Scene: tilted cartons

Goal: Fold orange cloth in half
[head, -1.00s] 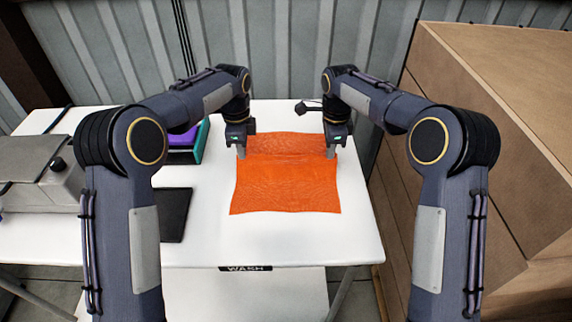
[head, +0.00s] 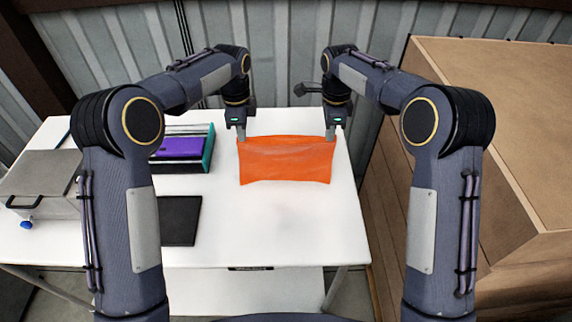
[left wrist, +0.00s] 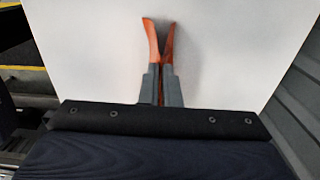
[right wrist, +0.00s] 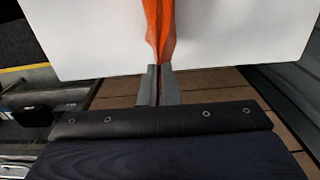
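The orange cloth (head: 286,162) hangs between my two grippers near the far side of the white table in the head view. Its top edge runs from one gripper to the other, and it looks shorter front to back than wide. My left gripper (head: 241,140) is shut on its top left corner. My right gripper (head: 331,138) is shut on its top right corner. In the left wrist view the cloth (left wrist: 158,40) comes out between the fingers, splayed in two flaps. In the right wrist view the cloth (right wrist: 160,25) is pinched between the fingers. Whether its lower edge touches the table is unclear.
The white table (head: 280,225) is clear in front of the cloth. To the left are a rack with a purple item (head: 181,147), a black flat pad (head: 180,220) and a grey metal box (head: 45,185). Large brown cartons (head: 490,130) stand close on the right.

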